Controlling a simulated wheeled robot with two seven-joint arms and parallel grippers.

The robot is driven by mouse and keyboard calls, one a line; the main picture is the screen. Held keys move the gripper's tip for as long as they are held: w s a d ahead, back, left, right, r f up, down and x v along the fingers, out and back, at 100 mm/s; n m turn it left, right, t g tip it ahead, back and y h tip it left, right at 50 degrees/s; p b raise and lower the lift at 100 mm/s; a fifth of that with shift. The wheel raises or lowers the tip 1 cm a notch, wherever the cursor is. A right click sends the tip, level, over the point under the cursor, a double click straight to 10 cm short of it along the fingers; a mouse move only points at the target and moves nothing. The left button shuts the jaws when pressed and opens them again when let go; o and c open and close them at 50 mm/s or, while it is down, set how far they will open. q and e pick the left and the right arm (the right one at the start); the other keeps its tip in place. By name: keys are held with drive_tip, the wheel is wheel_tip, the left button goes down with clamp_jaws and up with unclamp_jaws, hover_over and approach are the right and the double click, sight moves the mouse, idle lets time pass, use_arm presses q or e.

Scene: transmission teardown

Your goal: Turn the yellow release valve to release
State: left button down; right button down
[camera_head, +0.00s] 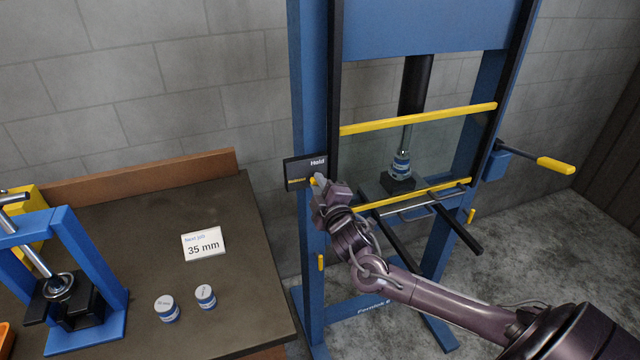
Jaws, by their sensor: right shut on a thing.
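The yellow release valve (312,181) sits on the left post of the blue press, beside a dark label plate (303,171). The plate reads "Held" at the top, with small yellow lettering lower down. My right gripper (320,184) reaches in from the lower right and is shut on the valve. Its fingers hide most of the valve, so its exact angle is hard to tell. My left gripper is not in view.
The blue press (410,30) has a yellow-edged clear guard (418,118) before its ram. A yellow-handled lever (555,165) juts out right. The bench (150,250) at left holds a small blue press (85,250), a "35 mm" card (203,244) and two small cylinders (166,308).

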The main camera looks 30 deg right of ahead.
drive_tip(key=shift+f+n, duration=0.15)
drive_tip(key=shift+n, duration=0.9)
drive_tip(key=shift+f+n, duration=0.1)
drive_tip(key=shift+n, duration=0.95)
drive_tip(key=c, duration=1.4)
unclamp_jaws()
drive_tip(key=shift+c, duration=0.2)
drive_tip(key=shift+s+a, duration=0.1)
drive_tip(key=b+v, duration=0.1)
drive_tip(key=v, duration=0.6)
drive_tip(key=shift+s+b, duration=0.3)
